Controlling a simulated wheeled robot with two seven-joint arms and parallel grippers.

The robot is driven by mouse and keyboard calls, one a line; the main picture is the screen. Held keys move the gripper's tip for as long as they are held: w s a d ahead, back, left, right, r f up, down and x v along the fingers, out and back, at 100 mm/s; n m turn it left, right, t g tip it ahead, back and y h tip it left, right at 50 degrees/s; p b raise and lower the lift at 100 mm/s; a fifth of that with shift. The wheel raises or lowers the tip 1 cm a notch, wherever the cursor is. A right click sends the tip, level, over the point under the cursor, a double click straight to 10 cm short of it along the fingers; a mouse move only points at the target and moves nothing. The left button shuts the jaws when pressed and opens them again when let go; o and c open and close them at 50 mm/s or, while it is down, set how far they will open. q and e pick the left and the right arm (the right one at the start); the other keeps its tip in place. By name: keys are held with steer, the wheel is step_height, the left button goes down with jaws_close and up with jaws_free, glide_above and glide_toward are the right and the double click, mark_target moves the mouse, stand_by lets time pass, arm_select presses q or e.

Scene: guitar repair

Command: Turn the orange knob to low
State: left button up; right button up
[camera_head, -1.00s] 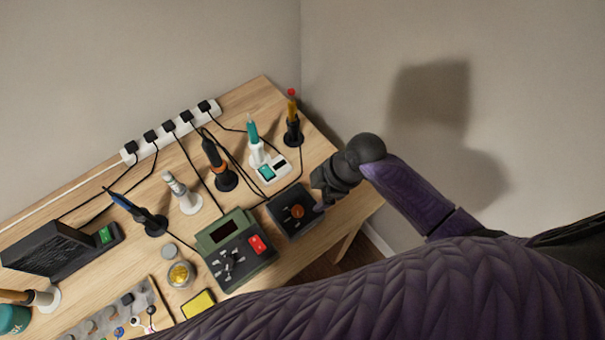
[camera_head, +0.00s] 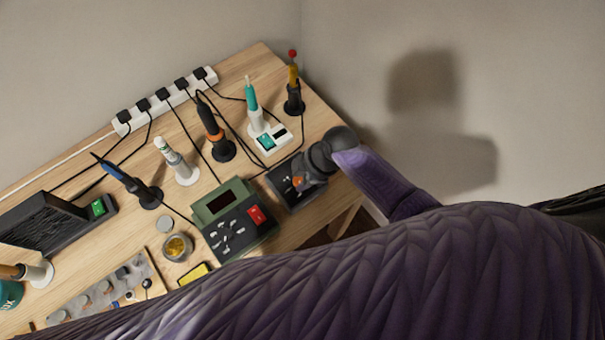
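The orange knob (camera_head: 297,181) sits on top of a dark square box (camera_head: 283,190) near the right end of the workbench. My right gripper (camera_head: 303,178) is over the right part of that box, with its tip at the knob. The gripper partly covers the knob and the box. I cannot tell whether the fingers touch the knob or how far apart they are. Any marks around the knob are too small or hidden to read. My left gripper is not in view.
A green station with a red switch (camera_head: 257,214) stands left of the box. A white unit with a teal iron (camera_head: 268,139) and an orange-handled iron (camera_head: 217,140) stand behind. A screwdriver in a black holder (camera_head: 293,98) is at the back right corner. Cables run to a power strip (camera_head: 160,104).

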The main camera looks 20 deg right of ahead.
jaws_close()
steer(key=shift+s+r+m+t+p, duration=0.1)
steer(key=shift+r+m+t+p, duration=0.15)
steer(key=shift+m+p, duration=0.75)
steer(key=shift+a+m+t+h+p, duration=0.1)
steer(key=shift+m+t+h+p, duration=0.4)
steer(key=shift+m, duration=0.4)
steer(key=m+p, duration=0.1)
steer(key=m, duration=0.1)
steer(key=shift+f+m+t+p, duration=0.1)
steer(key=shift+m+t+p, duration=0.2)
steer(key=shift+p, duration=0.1)
steer(key=m+h+p, duration=0.1)
steer(key=m, duration=0.2)
steer(key=shift+s+a+h, duration=0.1)
steer(key=shift+a+h, duration=0.05)
steer(key=shift+h, duration=0.15)
steer(key=shift+f+m+t+p, duration=0.1)
steer(key=shift+m+t+p, duration=0.2)
steer(key=shift+m, duration=0.4)
steer(key=shift+h, duration=0.3)
